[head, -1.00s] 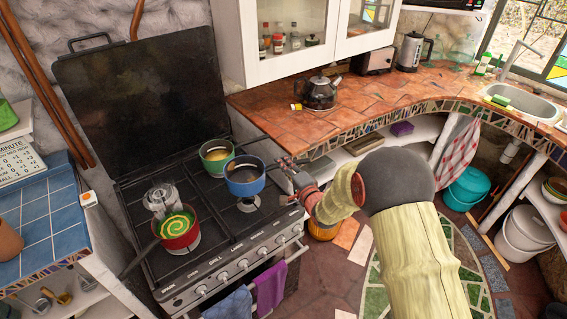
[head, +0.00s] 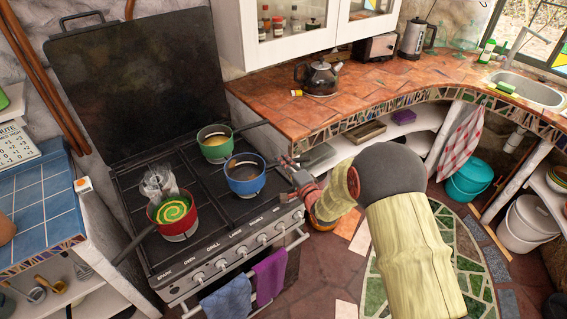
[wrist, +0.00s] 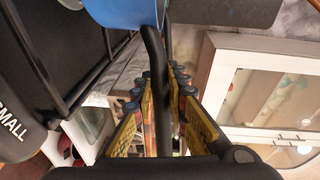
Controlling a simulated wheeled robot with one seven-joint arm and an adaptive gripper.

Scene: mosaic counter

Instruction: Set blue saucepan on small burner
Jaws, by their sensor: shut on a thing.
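The blue saucepan (head: 244,187) is at the front right of the stove top, over the front right burner, which it hides. I cannot tell whether its base touches the grate. My gripper (head: 288,165) is at the right of the pan, shut on its dark handle. In the wrist view my gripper (wrist: 167,112) closes around the dark handle (wrist: 154,50), and the blue pan side (wrist: 125,10) shows at the top edge. The word SMALL appears at the left of the wrist view.
A green saucepan (head: 215,154) stands just behind on the stove, its handle reaching right. A red pot (head: 173,222) with green swirled contents is at the front left, beside a glass-like pot (head: 159,183). The tiled counter (head: 290,115) borders the stove's right.

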